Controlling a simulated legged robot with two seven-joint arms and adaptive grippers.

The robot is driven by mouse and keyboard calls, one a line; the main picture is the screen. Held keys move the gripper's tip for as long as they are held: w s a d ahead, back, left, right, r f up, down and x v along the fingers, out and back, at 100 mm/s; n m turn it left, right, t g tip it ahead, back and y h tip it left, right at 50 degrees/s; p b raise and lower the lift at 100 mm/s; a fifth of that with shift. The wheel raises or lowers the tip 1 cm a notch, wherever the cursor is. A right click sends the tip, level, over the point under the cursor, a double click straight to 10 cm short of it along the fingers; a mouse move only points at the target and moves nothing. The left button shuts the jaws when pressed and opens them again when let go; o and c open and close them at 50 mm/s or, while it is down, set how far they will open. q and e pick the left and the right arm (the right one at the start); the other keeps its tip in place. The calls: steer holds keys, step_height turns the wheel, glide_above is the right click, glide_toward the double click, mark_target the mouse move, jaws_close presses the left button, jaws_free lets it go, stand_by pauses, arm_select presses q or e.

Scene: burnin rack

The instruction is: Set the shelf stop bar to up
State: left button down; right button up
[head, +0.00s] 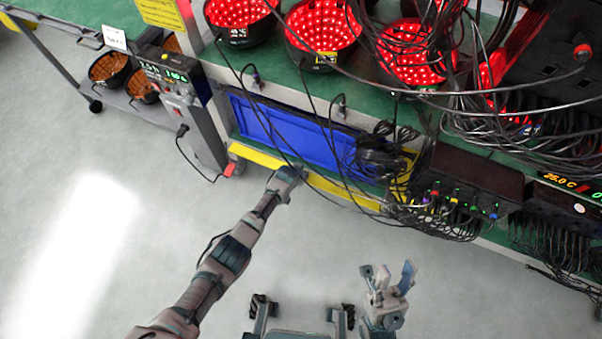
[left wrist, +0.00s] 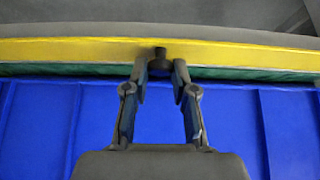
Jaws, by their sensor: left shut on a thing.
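The yellow shelf stop bar (head: 335,190) runs along the front edge of the lower shelf, below the blue bin (head: 275,123). In the left wrist view the bar (left wrist: 75,50) crosses the picture, with a dark knob (left wrist: 160,54) at its middle. My left gripper (head: 289,172) is at the bar in the head view and hides part of it. In the left wrist view its two fingers (left wrist: 160,75) close around the knob. My right gripper (head: 388,273) is open and empty over the floor, away from the shelf.
Loose black cables (head: 378,157) hang over the blue bin and the right end of the bar. Red-lit round fixtures (head: 322,30) stand on the green shelf above. A grey post with a control box (head: 172,78) stands at the left. The floor (head: 120,200) in front is clear.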

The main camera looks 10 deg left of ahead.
arm_select(q)
steer(key=c, duration=1)
jaws_free()
steer(key=shift+w, duration=0.15)
steer(key=v, duration=1.1)
steer(key=shift+s+r, duration=0.25)
steer(key=shift+r, duration=0.05)
